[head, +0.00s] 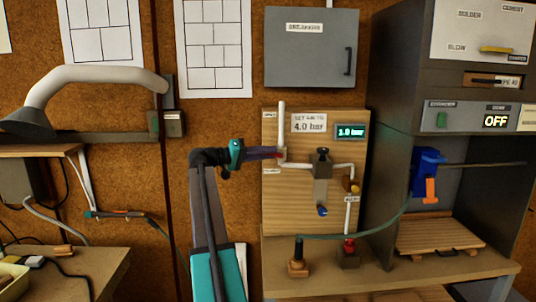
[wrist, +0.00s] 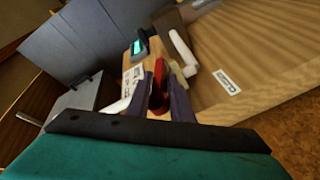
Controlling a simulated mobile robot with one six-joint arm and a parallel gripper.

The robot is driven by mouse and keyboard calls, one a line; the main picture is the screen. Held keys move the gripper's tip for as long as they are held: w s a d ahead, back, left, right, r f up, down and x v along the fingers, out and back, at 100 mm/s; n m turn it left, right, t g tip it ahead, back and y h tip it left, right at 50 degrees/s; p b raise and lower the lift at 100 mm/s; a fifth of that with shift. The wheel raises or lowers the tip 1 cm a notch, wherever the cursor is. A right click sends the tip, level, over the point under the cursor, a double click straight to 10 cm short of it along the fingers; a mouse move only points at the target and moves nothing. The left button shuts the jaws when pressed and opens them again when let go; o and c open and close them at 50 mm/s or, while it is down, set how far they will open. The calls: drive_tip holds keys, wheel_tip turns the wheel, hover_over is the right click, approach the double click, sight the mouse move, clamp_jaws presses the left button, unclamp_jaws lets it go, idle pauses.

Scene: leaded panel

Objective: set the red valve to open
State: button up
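The red valve (head: 279,155) is a red lever on the white pipe at the left edge of the wooden board (head: 330,210). The lever lies about level, pointing left towards my gripper (head: 272,154). In the wrist view the red lever (wrist: 158,75) stands between the two dark fingers of my gripper (wrist: 167,98), which are close together on either side of it. Its lower end is partly hidden by the fingers. Small labels sit above (head: 269,115) and below (head: 271,171) the valve; their lettering is hard to read.
The board carries a card (head: 309,122) reading 4.0 bar and a lit gauge (head: 351,131) reading 1.0 bar. A grey breaker box (head: 312,47) hangs above. A blue torch (head: 428,172) is at right, with a hose running below the board.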

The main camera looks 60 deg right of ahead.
drive_tip(key=b+v, duration=0.3)
drive_tip(key=v, duration=1)
drive_tip(key=shift+w+a+b, duration=0.15)
drive_tip(key=shift+b, duration=0.2)
